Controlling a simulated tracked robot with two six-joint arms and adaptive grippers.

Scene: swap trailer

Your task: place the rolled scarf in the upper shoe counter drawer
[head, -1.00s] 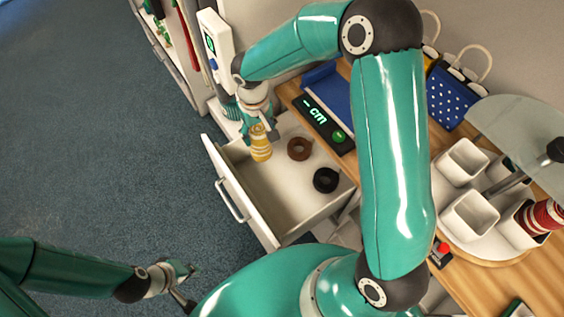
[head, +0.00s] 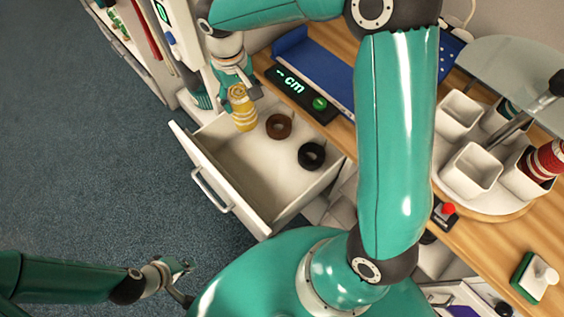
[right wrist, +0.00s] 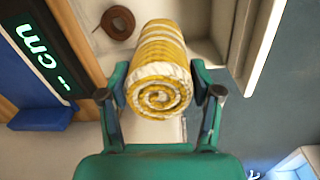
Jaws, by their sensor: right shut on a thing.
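The rolled scarf (head: 242,107) is yellow with white stripes. My right gripper (head: 240,90) is shut on it and holds it over the back left part of the open drawer (head: 184,147). In the right wrist view the scarf (right wrist: 160,75) sits between the two fingers of the right gripper (right wrist: 160,95), its spiral end facing the camera. The drawer is white with a bar handle and is pulled out from the counter. I cannot tell how high the scarf is above the drawer floor. My left gripper (head: 181,268) is empty at the lower left, away from the drawer; its fingers are small in view.
A brown coil (head: 279,126) and a black coil (head: 312,155) lie in the drawer along its right side. The drawer's middle and front are bare. A measuring device with a green display (head: 298,92) and a carousel of white cups (head: 472,168) stand on the wooden counter.

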